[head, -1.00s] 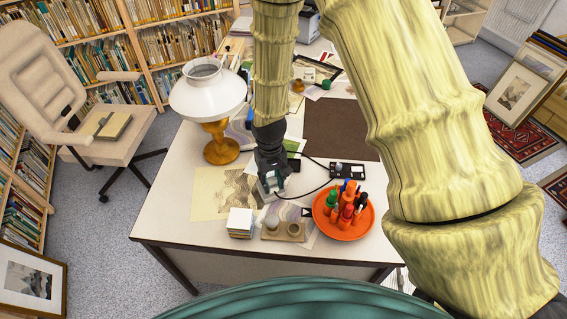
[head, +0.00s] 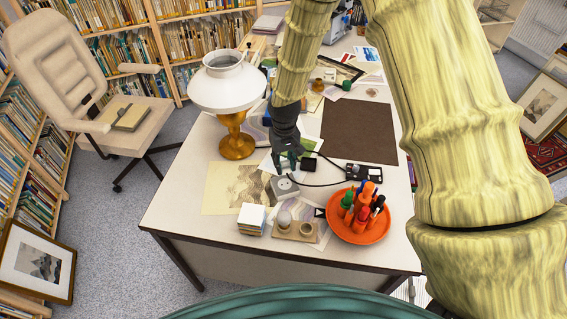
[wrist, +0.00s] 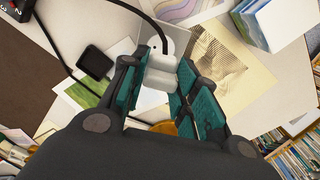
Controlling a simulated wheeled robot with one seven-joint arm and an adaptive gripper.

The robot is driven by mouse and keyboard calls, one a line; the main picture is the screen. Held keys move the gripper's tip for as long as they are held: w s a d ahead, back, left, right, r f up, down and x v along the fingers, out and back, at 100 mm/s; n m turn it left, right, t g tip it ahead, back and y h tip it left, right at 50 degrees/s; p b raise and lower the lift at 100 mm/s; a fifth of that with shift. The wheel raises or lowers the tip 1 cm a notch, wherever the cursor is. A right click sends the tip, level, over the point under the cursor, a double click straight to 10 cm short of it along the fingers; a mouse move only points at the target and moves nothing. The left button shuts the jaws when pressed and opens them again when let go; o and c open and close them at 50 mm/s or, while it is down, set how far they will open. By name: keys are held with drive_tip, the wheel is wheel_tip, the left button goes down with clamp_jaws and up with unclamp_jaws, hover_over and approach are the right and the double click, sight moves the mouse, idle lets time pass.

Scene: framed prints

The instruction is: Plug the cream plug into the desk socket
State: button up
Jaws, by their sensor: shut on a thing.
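In the wrist view the cream plug (wrist: 155,77) is between the teal fingers of my gripper (wrist: 162,88), which is shut on it. In the head view my gripper (head: 288,162) is low over the desk, just behind the desk socket (head: 284,187). The socket is a pale grey block with a round face. In the wrist view the socket (wrist: 180,40) shows just beyond the plug, partly covered by it. I cannot tell whether plug and socket touch. In the head view the fingers hide the plug.
A black adapter (head: 309,165) and a power strip (head: 364,173) with black cables lie to the right. A lamp (head: 237,148) stands left.

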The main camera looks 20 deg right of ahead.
sight(285, 162)
drive_tip(key=shift+f, duration=0.2)
drive_tip(key=shift+f+b, duration=2)
drive_tip(key=shift+f, duration=0.75)
drive_tip(key=shift+s+p, duration=0.1)
drive_tip(key=shift+p, duration=0.45)
drive_tip(key=shift+f+b, duration=0.3)
drive_tip(key=shift+f, duration=0.3)
idle(0.8)
drive_tip(key=o, duration=1)
drive_tip(key=shift+o, duration=0.2)
wheel_tip(285, 162, up, 12)
